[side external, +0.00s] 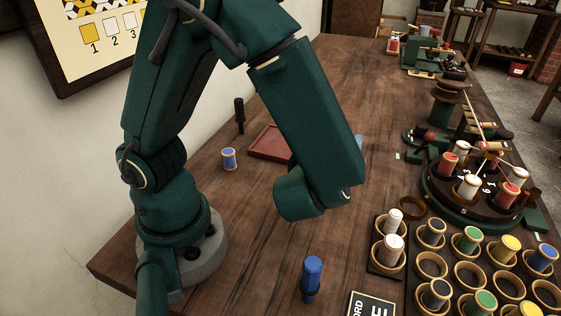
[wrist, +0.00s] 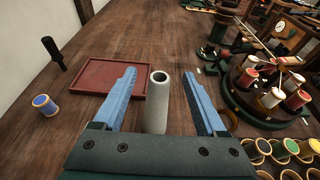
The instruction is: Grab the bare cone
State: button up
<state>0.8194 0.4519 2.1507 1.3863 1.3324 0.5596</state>
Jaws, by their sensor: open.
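The bare cone (wrist: 156,108) is a plain pale grey, hollow-topped tube with no thread on it. In the wrist view it shows upright between the two blue fingers of my gripper (wrist: 159,74). The gripper is open, with a visible gap on each side of the cone. The gripper body hides the cone's lower end. In the side view my arm hides the cone and most of the gripper.
A red tray (wrist: 108,62) lies beyond the left finger, with a blue spool (wrist: 45,105) and a dark upright tool (wrist: 54,54) to its left. A round stand (wrist: 235,98) with several spools is at right. A blue-topped tool (side external: 312,277) stands near the front.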

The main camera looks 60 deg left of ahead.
jog(key=shift+f, duration=0.95)
jog(key=shift+w+a+f, duration=0.15)
jog(key=shift+w+a, duration=0.05)
jog(key=x, duration=0.4)
jog(key=shift+w+a+f, duration=0.1)
jog(key=shift+w+a, duration=0.1)
grip_shut()
